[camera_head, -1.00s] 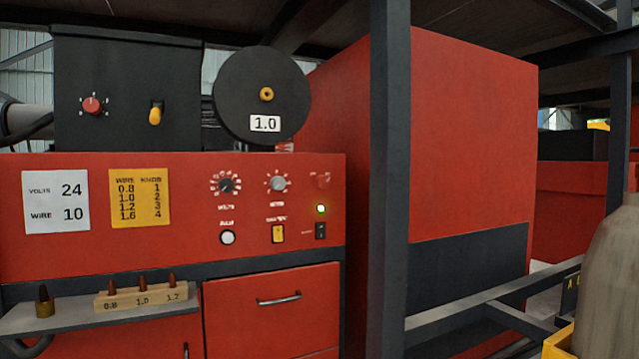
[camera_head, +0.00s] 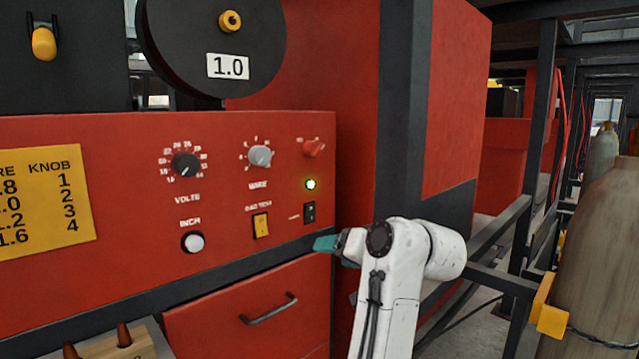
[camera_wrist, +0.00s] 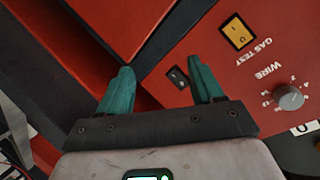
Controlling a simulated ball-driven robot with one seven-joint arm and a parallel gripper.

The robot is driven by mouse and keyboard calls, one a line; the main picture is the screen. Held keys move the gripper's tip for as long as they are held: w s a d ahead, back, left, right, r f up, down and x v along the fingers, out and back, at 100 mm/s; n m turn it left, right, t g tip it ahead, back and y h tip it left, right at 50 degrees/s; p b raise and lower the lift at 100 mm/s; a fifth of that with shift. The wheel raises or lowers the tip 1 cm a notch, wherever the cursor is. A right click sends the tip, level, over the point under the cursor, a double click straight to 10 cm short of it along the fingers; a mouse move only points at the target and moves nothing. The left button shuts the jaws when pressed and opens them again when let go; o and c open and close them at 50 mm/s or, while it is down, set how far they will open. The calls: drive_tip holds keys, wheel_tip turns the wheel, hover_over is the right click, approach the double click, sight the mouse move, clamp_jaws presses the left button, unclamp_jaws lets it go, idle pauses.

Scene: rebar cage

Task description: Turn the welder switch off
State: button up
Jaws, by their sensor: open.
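The welder panel (camera_head: 120,150) is red, with a small black rocker switch (camera_head: 309,212) at its lower right, below a lit yellow-green lamp (camera_head: 311,184). The black switch also shows in the wrist view (camera_wrist: 178,78), between the fingers and nearer the right one. My gripper (camera_head: 325,243) is just below and right of the switch in the head view. In the wrist view my gripper (camera_wrist: 160,66) has two teal fingers spread apart with nothing between them held. I cannot tell whether a finger touches the panel. The switch's label is too small to read.
A drawer handle (camera_head: 269,308) sticks out below. A dark post (camera_head: 405,110) stands right of the panel.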

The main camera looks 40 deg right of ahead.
sight(320, 152)
drive_tip(key=d+r+m+t, duration=0.2)
drive_tip(key=r, duration=0.7)
drive_tip(key=d+r+m+t, duration=0.1)
drive_tip(key=d+r+t, duration=0.1)
drive_tip(key=r, duration=0.7)
drive_tip(key=w+p, duration=0.1)
drive_tip(key=w, duration=0.2)
drive_tip(key=w+p, duration=0.1)
drive_tip(key=w, duration=0.3)
drive_tip(key=w+p, duration=0.1)
drive_tip(key=w, duration=0.3)
drive_tip(key=shift+d+p, duration=0.4)
drive_tip(key=shift+c, duration=0.2)
drive_tip(key=c, duration=1)
